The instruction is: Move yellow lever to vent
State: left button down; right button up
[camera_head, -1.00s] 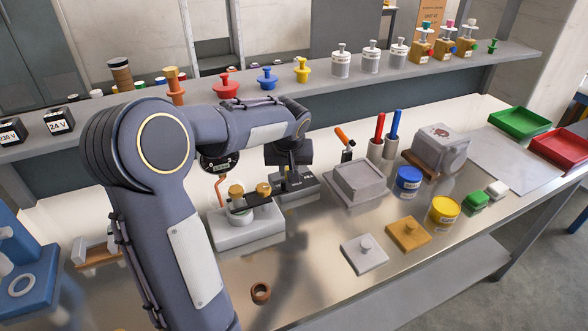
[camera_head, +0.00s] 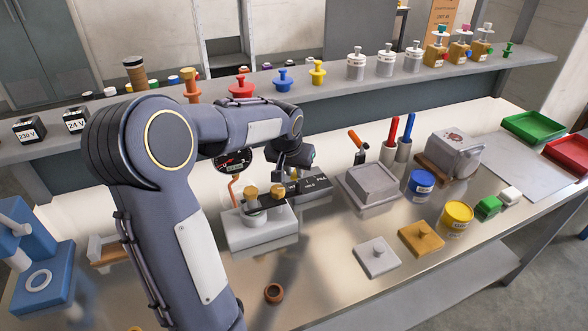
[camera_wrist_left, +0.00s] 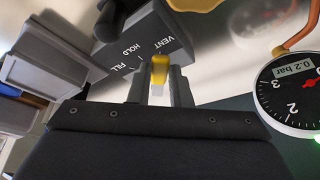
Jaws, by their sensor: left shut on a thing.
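The yellow lever (camera_wrist_left: 159,69) shows in the left wrist view as a yellow tip with a paler part below it. My left gripper (camera_wrist_left: 160,85) is shut on it, one grey finger on each side. The lever tip is near the VENT word on the dark box (camera_wrist_left: 145,35), which is also marked HOLD and FILL. In the head view the box (camera_head: 311,188) stands behind the grey block with brass knobs, and my left gripper (camera_head: 288,167) is over it, partly hidden by its own arm. The lever cannot be made out there. My right gripper is not in view.
A round gauge (camera_wrist_left: 290,90) reading 0.2 bar, with a copper pipe, is close beside the gripper. A grey block with brass knobs (camera_head: 262,232) stands in front of the box. A grey tray (camera_head: 370,186) is to the right.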

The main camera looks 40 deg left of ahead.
pick_arm(q)
jog(key=c, duration=1.3)
grip_release()
jog(key=v, duration=0.8)
jog(key=shift+s, duration=0.1)
jog(key=s+d+f+m+h, duration=0.1)
jog(key=s+d, duration=0.6)
jog(key=s+d+f+m+t+h+p, duration=0.1)
jog(key=s+d+h, duration=0.1)
jog(key=s+d, duration=0.4)
jog(key=s+d+f+h+p, duration=0.1)
jog(key=s+d+h, duration=0.1)
jog(key=s+d, duration=0.5)
jog(key=shift+s+d+f+m+t, duration=0.3)
jog(key=shift+s+d+f+m, duration=0.1)
jog(key=shift+d, duration=0.1)
